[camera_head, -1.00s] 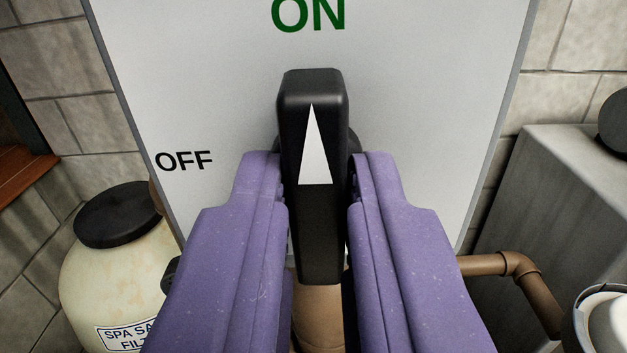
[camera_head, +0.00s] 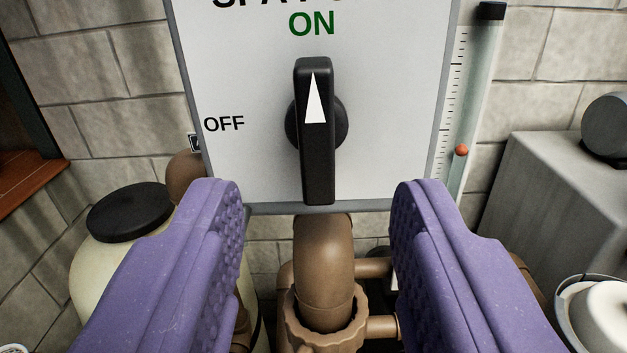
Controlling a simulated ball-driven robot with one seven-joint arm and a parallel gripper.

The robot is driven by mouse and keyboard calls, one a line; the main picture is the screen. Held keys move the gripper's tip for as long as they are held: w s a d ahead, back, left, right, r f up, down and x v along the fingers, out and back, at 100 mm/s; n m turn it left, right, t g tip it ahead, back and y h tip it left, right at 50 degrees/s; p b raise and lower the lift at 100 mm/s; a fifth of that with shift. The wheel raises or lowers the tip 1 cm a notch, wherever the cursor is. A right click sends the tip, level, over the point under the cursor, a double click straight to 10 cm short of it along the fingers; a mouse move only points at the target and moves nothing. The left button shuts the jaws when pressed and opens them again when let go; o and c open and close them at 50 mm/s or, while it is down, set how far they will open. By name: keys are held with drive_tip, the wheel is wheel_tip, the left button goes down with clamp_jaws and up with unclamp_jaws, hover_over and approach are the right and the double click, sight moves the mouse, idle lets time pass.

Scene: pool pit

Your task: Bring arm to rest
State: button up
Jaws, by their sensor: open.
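My gripper (camera_head: 317,195) shows as two purple fingers, wide apart with nothing between them. In front of it is a black rotary switch handle (camera_head: 316,165) on a white panel (camera_head: 262,85). The handle stands upright, and its white arrow points up to the green "ON" label. An "OFF" label is on the left of the panel. The fingers are back from the handle and lower, one to each side, and do not touch it.
Brown pipes (camera_head: 322,275) run below the panel, between the fingers. A cream tank with a black lid (camera_head: 130,212) stands at left. A grey block (camera_head: 545,200) and a white lidded container (camera_head: 602,312) are at right. A gauge with an orange ball (camera_head: 461,150) is beside the panel.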

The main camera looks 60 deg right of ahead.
drive_tip(key=shift+v, duration=0.85)
